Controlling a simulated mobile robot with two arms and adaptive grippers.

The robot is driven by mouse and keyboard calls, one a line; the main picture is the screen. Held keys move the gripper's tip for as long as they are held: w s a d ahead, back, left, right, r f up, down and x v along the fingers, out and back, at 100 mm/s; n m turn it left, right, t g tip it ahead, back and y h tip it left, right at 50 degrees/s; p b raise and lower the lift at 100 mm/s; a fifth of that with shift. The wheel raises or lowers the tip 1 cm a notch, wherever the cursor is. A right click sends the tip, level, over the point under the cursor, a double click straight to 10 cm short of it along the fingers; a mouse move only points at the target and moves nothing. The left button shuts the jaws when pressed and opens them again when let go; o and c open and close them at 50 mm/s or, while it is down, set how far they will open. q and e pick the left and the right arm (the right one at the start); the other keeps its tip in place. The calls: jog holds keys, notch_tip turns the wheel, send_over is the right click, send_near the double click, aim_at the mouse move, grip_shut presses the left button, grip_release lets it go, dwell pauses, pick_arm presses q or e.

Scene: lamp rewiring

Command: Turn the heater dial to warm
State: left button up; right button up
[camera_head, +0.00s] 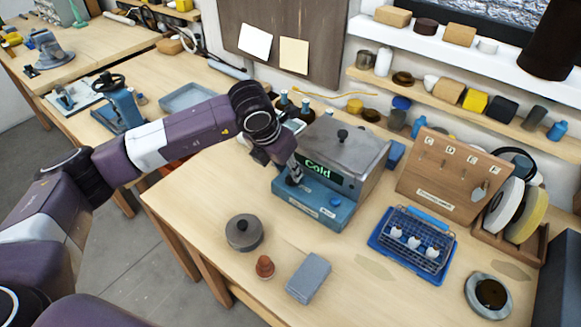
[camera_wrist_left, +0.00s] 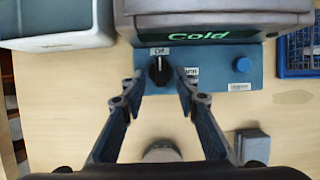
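The heater (camera_head: 345,150) is a grey metal box with a lid on a blue base, and its green display reads "Cold". Its black dial (camera_wrist_left: 159,72) is on the blue front panel, with its white pointer line up toward a label that looks like "Off". A second label (camera_wrist_left: 191,72), partly hidden by a finger, is right of the dial and seems to end in "ARM". My left gripper (camera_wrist_left: 161,79) is open, one finger on each side of the dial; it also shows at the heater's front in the head view (camera_head: 292,178). My right gripper is out of view.
A blue button (camera_wrist_left: 242,64) is right on the panel. On the table in front are a round dark grey lidded tin (camera_head: 244,232), a small brown cone (camera_head: 264,266) and a grey block (camera_head: 309,277).

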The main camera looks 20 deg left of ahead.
pick_arm(q)
jog(key=shift+w+d+f, duration=0.15)
jog(key=shift+w+f, duration=0.1)
jog(key=shift+f, duration=0.3)
jog(key=shift+w+f, duration=0.25)
jog(key=shift+f, duration=0.05)
jog(key=shift+w+f, duration=0.1)
jog(key=shift+f, duration=0.05)
grip_shut()
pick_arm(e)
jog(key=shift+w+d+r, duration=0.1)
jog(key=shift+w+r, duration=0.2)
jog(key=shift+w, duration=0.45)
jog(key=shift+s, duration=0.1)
